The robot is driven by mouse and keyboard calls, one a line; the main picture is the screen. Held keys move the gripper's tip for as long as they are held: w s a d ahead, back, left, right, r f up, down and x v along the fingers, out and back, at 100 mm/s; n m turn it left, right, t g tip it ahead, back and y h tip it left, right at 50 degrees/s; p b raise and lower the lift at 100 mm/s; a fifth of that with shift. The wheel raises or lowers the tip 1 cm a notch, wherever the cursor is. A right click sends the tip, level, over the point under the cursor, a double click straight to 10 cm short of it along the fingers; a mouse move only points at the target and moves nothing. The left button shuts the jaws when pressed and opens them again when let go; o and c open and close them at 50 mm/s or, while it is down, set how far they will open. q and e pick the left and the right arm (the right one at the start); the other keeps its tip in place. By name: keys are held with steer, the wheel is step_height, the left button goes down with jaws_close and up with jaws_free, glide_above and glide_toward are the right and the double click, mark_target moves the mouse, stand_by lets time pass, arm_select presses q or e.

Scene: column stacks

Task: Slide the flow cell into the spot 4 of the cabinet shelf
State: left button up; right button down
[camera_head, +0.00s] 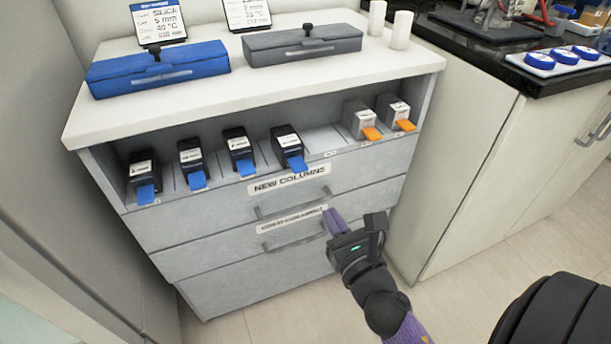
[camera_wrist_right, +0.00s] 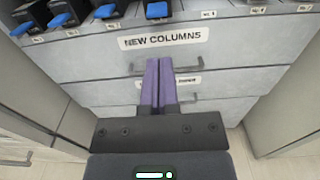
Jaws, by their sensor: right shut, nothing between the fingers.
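The flow cell (camera_head: 288,142), a black block with a blue tab, sits fourth from the left on the cabinet shelf (camera_head: 318,137). Its tab juts further over the shelf's front edge than those of the three similar blocks to its left. In the right wrist view only its blue tab (camera_wrist_right: 157,10) and lower front show, at the top edge. My right gripper (camera_head: 334,222) is in front of the drawers, below and apart from the flow cell. Its purple fingers (camera_wrist_right: 158,82) are together and hold nothing. My left gripper is not in view.
Three black blocks (camera_head: 239,145) with blue tabs stand to the left. An empty spot (camera_head: 322,138) and two grey blocks (camera_head: 362,117) with orange tabs are to the right. Drawer handles (camera_head: 290,206) stick out below. Blue and grey cases (camera_head: 158,68) lie on the cabinet top.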

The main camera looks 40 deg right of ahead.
mark_target(304, 171)
steer(key=b+x, duration=0.2)
steer(key=x, duration=0.8)
steer(key=shift+w+f, duration=0.1)
steer(key=shift+w, duration=0.2)
steer(key=shift+x, duration=1.35)
